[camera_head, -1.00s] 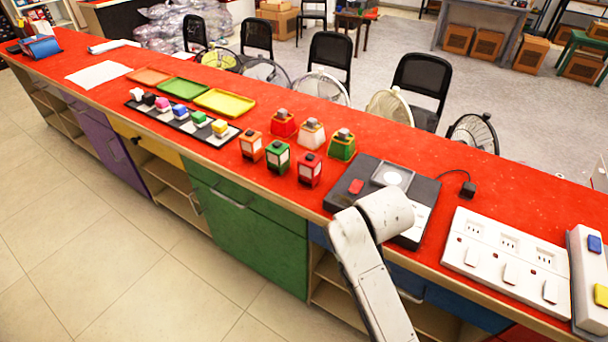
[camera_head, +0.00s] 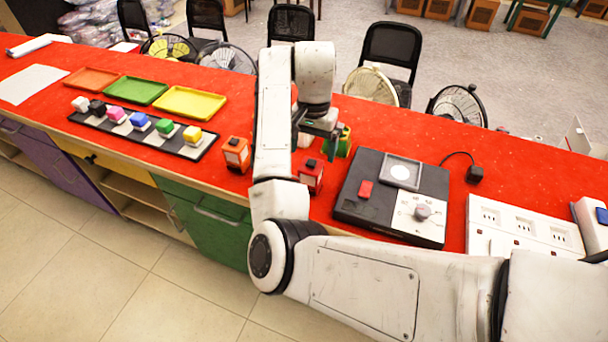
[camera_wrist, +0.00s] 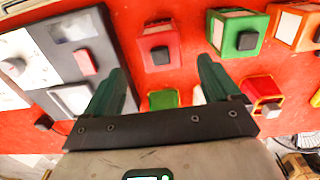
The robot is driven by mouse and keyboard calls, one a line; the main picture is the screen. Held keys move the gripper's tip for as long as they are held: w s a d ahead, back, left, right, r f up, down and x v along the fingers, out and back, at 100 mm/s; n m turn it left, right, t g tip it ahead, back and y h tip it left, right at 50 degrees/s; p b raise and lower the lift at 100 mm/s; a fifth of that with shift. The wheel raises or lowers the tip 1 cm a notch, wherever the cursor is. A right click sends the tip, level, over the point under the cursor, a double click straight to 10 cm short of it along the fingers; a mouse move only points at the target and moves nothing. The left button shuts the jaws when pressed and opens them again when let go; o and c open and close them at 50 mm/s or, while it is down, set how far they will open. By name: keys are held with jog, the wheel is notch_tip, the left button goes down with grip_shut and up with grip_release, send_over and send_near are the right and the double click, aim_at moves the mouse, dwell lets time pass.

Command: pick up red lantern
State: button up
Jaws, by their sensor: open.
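One red lantern (camera_head: 311,174) with a pale window stands in the front row, left of the black device; it shows at the top centre of the wrist view (camera_wrist: 158,45). A second red lantern (camera_wrist: 262,92) with a yellow window is at the right of the wrist view; my arm hides it in the head view. My gripper (camera_wrist: 165,67) is open and empty above the counter. In the wrist view its fingertips point towards the front-row red lantern, which lies just beyond and between them. In the head view, my gripper is above the back row, partly hidden by my wrist.
Close by are an orange lantern (camera_head: 236,154), a front green lantern (camera_wrist: 238,32), a back green lantern (camera_head: 344,143) and a white lantern (camera_wrist: 199,95). A black device (camera_head: 372,200) stands right of them. Coloured cubes on a strip (camera_head: 205,146) and trays (camera_head: 190,102) lie left.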

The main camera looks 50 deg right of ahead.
aim_at(312, 161)
notch_tip(312, 161, down, 5)
jog(key=shift+b, duration=1)
jog(key=shift+f, duration=2.65)
jog(key=shift+c, duration=0.3)
jog(key=shift+w, duration=0.1)
jog(key=c, duration=1.3)
jog(key=shift+c, duration=0.2)
jog(key=shift+r, duration=0.1)
